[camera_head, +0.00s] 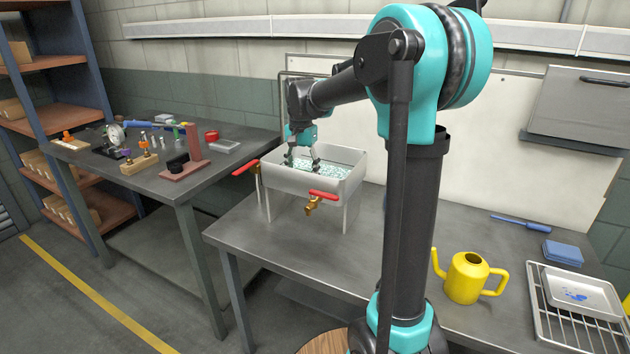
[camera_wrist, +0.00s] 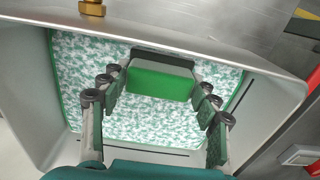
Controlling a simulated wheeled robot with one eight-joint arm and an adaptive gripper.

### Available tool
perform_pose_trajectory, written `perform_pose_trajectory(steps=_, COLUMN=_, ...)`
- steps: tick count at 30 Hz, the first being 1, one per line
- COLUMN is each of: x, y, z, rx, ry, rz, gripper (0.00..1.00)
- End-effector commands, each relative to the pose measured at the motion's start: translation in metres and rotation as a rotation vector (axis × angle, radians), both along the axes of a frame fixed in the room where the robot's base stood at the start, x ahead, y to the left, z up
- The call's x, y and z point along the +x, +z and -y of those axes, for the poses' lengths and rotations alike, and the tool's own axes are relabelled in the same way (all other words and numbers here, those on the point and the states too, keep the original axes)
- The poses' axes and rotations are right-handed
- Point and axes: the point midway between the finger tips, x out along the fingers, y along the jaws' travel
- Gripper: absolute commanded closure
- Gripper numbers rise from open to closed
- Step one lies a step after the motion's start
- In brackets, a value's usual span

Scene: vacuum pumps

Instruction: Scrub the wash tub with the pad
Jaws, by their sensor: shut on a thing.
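The wash tub (camera_head: 318,186) is a pale grey, open rectangular basin on legs on the workbench, with red-handled brass taps at its side and front. Speckled white-and-green foamy liquid covers its inside, seen also in the wrist view, where the tub's rim (camera_wrist: 32,75) frames it. My gripper (camera_head: 303,160) reaches down into the tub. In the wrist view my gripper (camera_wrist: 160,79) is shut on the pad (camera_wrist: 160,82), a green block with a dark strip along its far edge. The pad is over the foamy area; whether it touches the bottom cannot be told.
A yellow watering can (camera_head: 466,278), a blue block (camera_head: 563,253), a blue-handled tool (camera_head: 520,222) and a white tray (camera_head: 580,294) on a wire rack are on the bench at right. A second table (camera_head: 215,173) with small parts stands left. Bench front is clear.

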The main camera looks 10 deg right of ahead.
Motion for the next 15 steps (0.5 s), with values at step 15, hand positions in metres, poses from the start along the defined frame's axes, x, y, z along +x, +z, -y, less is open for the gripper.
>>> perform_pose_trajectory(steps=15, x=-0.007, y=0.023, z=0.01, rx=0.0, ry=0.0, rz=0.0, gripper=0.62)
